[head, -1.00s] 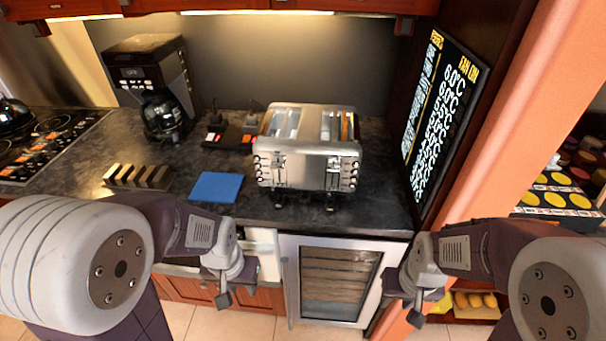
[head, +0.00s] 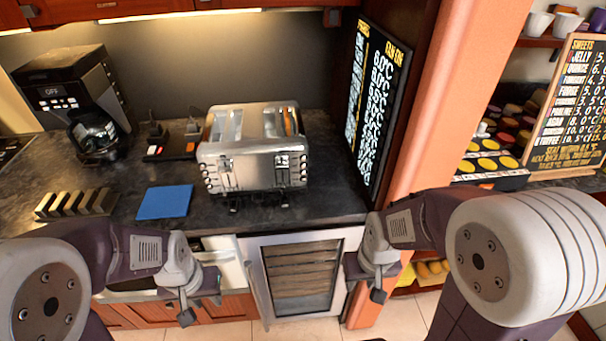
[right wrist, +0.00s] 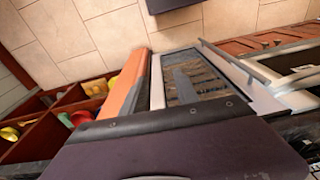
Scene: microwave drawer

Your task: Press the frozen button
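A silver toaster (head: 252,165) stands on the dark counter (head: 325,200) near the middle of the head view. It has several slots on top, with something brown in the rightmost one. Small button columns and levers show on its front. Labels are too small to read, so I cannot tell which button is frozen. My left gripper (head: 200,303) hangs low in front of the counter, left of and below the toaster. My right gripper (head: 372,285) hangs low to the toaster's right. Both are apart from the toaster; their finger opening is unclear.
A blue square (head: 165,202), a slotted metal rack (head: 76,204) and a coffee machine (head: 80,95) are left of the toaster. A menu board (head: 377,105) and orange pillar (head: 448,100) bound the right. A glass-door cooler (head: 300,278) is below; it also shows in the right wrist view (right wrist: 200,80).

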